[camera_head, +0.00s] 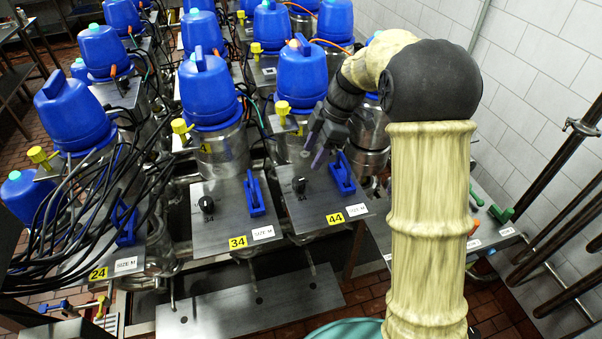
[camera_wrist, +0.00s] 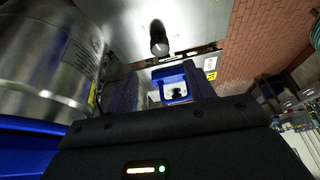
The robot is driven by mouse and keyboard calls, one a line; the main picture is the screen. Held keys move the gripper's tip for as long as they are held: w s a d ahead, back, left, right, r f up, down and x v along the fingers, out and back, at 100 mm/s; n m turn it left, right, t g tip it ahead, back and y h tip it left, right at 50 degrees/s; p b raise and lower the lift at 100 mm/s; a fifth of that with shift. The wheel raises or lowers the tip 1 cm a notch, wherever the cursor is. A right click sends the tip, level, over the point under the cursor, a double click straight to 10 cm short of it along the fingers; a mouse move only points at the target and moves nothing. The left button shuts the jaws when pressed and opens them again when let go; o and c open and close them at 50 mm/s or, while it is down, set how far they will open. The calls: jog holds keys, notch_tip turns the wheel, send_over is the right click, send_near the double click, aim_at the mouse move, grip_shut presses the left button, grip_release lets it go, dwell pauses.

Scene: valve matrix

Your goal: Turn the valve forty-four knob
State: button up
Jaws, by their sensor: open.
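The valve 44 panel (camera_head: 325,205) is a grey metal plate with a yellow "44" label (camera_head: 334,219). A black knob (camera_head: 299,186) stands on its left part, and a blue handle (camera_head: 342,172) stands to the right of the knob. My gripper (camera_head: 313,154) is open and empty above the back of this panel, apart from the knob. In the wrist view a black knob (camera_wrist: 159,40) lies beyond the fingertips, and a blue loop-shaped part (camera_wrist: 173,82) shows between the two fingers. I cannot tell which valve these belong to.
The valve 34 panel (camera_head: 222,215) is just left, with its own black knob (camera_head: 206,204) and blue handle (camera_head: 254,193). Blue-capped valve (camera_head: 302,75) bodies crowd behind. Black cables (camera_head: 95,190) hang at left. A white tiled wall (camera_head: 545,80) bounds the right.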

aim_at(299, 180)
jog(key=p+x, duration=0.2)
jog(key=x, duration=0.7)
jog(key=shift+f, duration=0.1)
jog(key=c, duration=1)
